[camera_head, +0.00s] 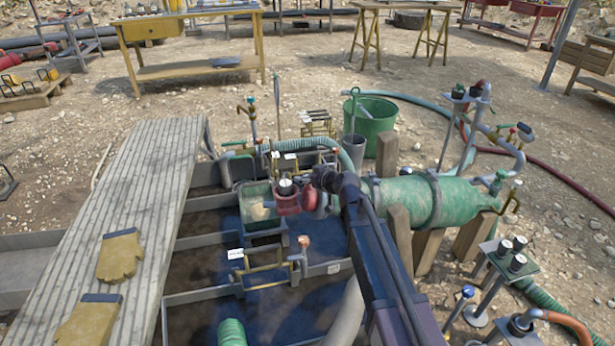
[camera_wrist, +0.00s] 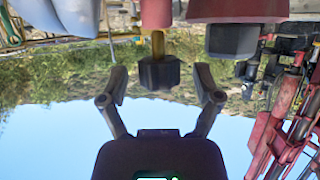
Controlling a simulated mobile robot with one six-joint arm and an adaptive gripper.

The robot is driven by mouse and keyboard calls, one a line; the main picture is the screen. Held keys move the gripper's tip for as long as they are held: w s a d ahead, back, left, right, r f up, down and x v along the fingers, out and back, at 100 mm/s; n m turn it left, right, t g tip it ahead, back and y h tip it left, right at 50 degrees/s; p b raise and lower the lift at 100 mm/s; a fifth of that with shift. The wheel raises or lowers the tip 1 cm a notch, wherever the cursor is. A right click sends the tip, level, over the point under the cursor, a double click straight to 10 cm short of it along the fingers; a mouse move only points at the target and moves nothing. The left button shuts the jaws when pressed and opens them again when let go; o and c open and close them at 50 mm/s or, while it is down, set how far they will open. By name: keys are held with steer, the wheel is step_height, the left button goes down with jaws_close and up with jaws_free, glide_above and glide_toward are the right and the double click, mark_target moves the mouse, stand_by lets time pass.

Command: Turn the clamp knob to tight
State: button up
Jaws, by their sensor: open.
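In the wrist view, which looks upside down, a black faceted knob (camera_wrist: 158,72) sits on a short brass stem (camera_wrist: 158,44) that comes out of a red body (camera_wrist: 156,14). I take it to be the clamp knob. My gripper (camera_wrist: 160,84) is open, with one finger on each side of the knob. A gap shows between each finger and the knob, and nothing is held. In the head view my gripper (camera_head: 322,179) is beside a red fitting (camera_head: 287,203) over the tank. The knob cannot be made out there.
A second, larger dark knob (camera_wrist: 232,40) on a red body is close to the right finger in the wrist view. The green cylinder (camera_head: 415,199) lies right of my arm. A plank walkway (camera_head: 145,185) with yellow gloves (camera_head: 120,255) is left. A green bucket (camera_head: 373,117) stands behind.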

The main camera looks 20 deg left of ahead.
jaws_close()
steer(key=shift+m+t+h, duration=1.7)
steer(key=shift+m+t, duration=0.4)
steer(key=shift+m, duration=0.2)
jaws_free()
steer(key=shift+n+g+y, duration=1.5)
steer(key=shift+n+g, duration=0.2)
steer(key=shift+n, duration=0.3)
